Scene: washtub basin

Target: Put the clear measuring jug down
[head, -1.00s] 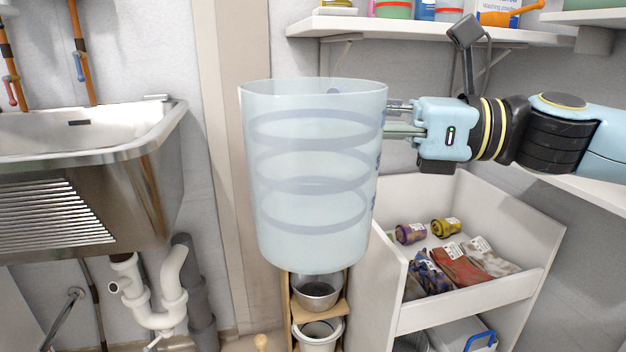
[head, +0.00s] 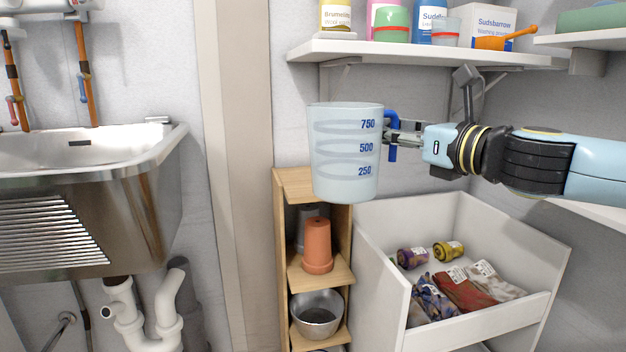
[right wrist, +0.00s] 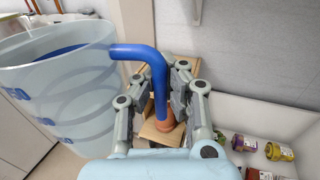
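The clear measuring jug (head: 343,153) hangs upright in the air, its blue 250, 500 and 750 marks facing me in the head view. My right gripper (head: 392,138) is at the jug's right side, shut on its blue handle. In the right wrist view the handle (right wrist: 148,54) runs between the fingers (right wrist: 170,100), and the jug (right wrist: 55,85) fills the left side. In the head view the jug overlaps the top of a narrow wooden shelf unit (head: 282,240); I cannot tell whether it touches it. My left gripper is not in view.
A terracotta pot (head: 317,247) and a metal bowl (head: 316,312) stand on lower boards of the wooden unit. A white bin (head: 380,275) with cloths and jars is at right. A loaded wall shelf (head: 420,53) is above. A steel sink (head: 100,200) is at left.

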